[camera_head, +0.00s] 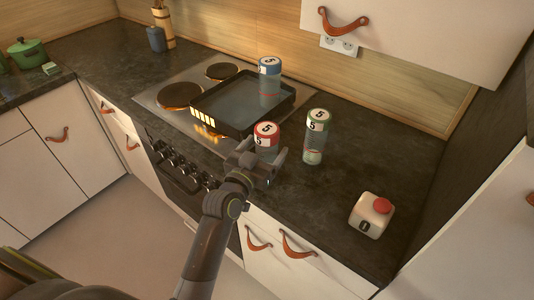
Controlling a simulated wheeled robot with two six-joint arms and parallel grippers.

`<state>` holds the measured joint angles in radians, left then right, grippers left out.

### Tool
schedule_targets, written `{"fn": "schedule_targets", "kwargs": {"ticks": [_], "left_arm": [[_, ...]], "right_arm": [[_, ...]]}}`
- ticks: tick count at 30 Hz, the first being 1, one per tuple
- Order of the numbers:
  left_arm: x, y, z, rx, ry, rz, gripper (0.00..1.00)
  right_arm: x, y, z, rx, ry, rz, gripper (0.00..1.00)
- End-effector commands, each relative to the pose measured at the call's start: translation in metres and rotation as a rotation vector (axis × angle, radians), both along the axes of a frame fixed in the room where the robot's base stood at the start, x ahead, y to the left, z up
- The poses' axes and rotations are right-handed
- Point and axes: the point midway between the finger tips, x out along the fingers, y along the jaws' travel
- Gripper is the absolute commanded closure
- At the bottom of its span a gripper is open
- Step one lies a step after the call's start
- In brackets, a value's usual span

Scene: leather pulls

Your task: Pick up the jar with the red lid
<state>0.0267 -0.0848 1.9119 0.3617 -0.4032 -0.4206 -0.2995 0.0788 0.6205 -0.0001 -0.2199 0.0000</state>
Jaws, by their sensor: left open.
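The jar with the red lid (266,133) stands upright on the dark counter, by the near right corner of the stove. Its top shows a "5" label, and its lower part is partly hidden by my left gripper. My left gripper (264,155) is open at the jar's near side, with one finger to the left and one to the right in the picture. I cannot tell whether the fingers are around the jar or just in front of it, or whether they touch it. My right gripper is not in view.
A green-lidded jar (315,138) stands close on the right. A blue-lidded jar (269,82) stands in or behind the black pan (212,104) on the stove (157,90). A white box with a red button (372,215) sits right. The counter between is clear.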

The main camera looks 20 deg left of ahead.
Motion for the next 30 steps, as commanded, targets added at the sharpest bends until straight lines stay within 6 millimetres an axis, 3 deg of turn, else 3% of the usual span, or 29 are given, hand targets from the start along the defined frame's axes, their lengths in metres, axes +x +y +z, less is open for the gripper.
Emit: {"fn": "schedule_targets", "kwargs": {"ticks": [3,9,18,30], "left_arm": [[0.016,-0.002,0.005,0.001,0.001,-0.001,0.19],[0.035,-0.004,0.003,0.000,-0.001,0.000,0.19],[0.037,-0.004,0.001,0.000,0.000,0.000,0.19],[0.037,-0.005,0.001,0.000,0.000,0.000,0.70]], "right_arm": [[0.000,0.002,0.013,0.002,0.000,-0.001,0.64],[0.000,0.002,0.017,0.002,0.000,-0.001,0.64],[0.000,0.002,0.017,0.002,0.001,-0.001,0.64],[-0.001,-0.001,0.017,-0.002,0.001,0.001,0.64]]}}
